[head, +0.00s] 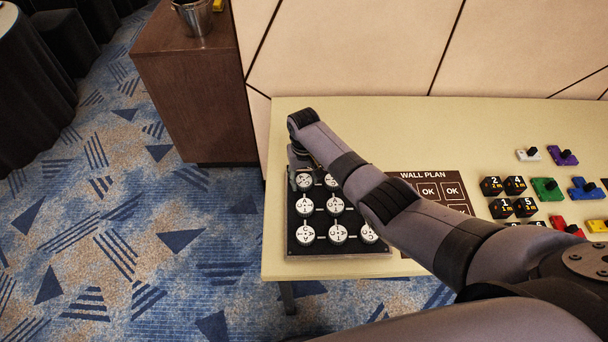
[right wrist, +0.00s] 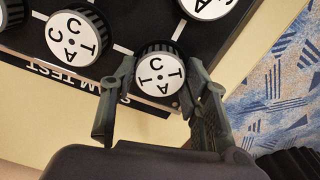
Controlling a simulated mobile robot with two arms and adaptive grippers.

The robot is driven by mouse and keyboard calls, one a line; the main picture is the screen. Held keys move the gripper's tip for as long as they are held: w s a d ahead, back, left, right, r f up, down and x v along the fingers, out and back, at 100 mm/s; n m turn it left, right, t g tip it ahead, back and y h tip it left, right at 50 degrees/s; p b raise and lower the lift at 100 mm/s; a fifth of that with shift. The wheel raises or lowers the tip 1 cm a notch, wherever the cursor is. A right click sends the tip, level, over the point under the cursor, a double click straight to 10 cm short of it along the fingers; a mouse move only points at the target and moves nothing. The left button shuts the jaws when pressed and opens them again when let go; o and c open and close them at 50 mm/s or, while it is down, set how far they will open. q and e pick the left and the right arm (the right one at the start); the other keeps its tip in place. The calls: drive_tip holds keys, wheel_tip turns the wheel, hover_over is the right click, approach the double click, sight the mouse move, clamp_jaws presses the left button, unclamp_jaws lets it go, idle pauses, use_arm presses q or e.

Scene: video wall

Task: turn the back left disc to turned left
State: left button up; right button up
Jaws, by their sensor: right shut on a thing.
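The black board (head: 318,222) with rows of white-topped round discs lies on the left end of the pale table. The back left disc (head: 304,182) has letters on its white face and also shows in the right wrist view (right wrist: 159,74). My right gripper (right wrist: 160,88) has one finger on each side of this disc and is shut on its dark rim. In the head view my right gripper (head: 300,172) is at the board's back left corner, partly hidden by its own arm. My left gripper is not in view.
Neighbouring discs (right wrist: 78,38) sit close by on the board. My right arm crosses over the table and hides part of the board and the wall plan sheet (head: 458,190). Black numbered cubes (head: 503,208) and coloured pieces (head: 547,189) lie to the right. A wooden cabinet (head: 190,90) stands behind left.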

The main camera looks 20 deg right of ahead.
sight(304, 180)
drive_tip(key=n, duration=0.4)
drive_tip(key=shift+n+p, duration=0.3)
drive_tip(key=shift+p, duration=0.1)
drive_tip(key=n, duration=0.5)
drive_tip(key=shift+n, duration=0.3)
drive_tip(key=o, duration=1.2)
drive_tip(key=shift+c, duration=0.2)
wheel_tip(304, 180, up, 12)
